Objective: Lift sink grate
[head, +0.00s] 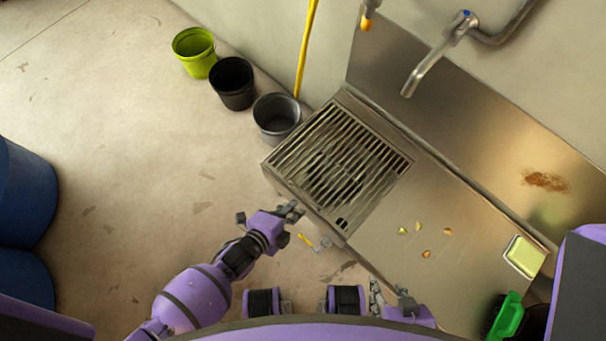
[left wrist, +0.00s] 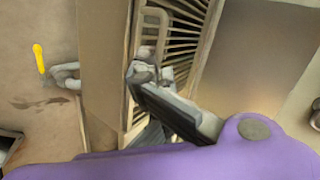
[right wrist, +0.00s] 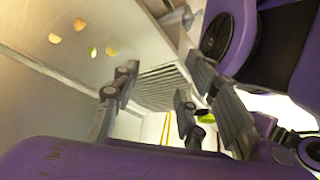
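The sink grate (head: 345,160) is a square of metal bars set in the left end of the steel sink counter. It lies flat, with a small slot near its front corner. In the left wrist view its bars (left wrist: 185,38) run up beside my left gripper (left wrist: 150,75). In the head view my left gripper (head: 291,212) is at the grate's front-left side, by the counter edge. Its fingers overlap in view, so its opening and any contact are unclear. My right gripper (head: 390,292) is at the counter's front edge, away from the grate. In the right wrist view its fingers (right wrist: 155,100) are apart and empty.
Food scraps (head: 425,253), a yellow sponge in a dish (head: 524,256) and a green brush (head: 507,316) lie on the counter (head: 400,220). A faucet (head: 430,65) overhangs it. Green (head: 195,52), black (head: 233,83) and grey (head: 277,117) buckets stand left. A yellow-handled valve (head: 306,240) sits below.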

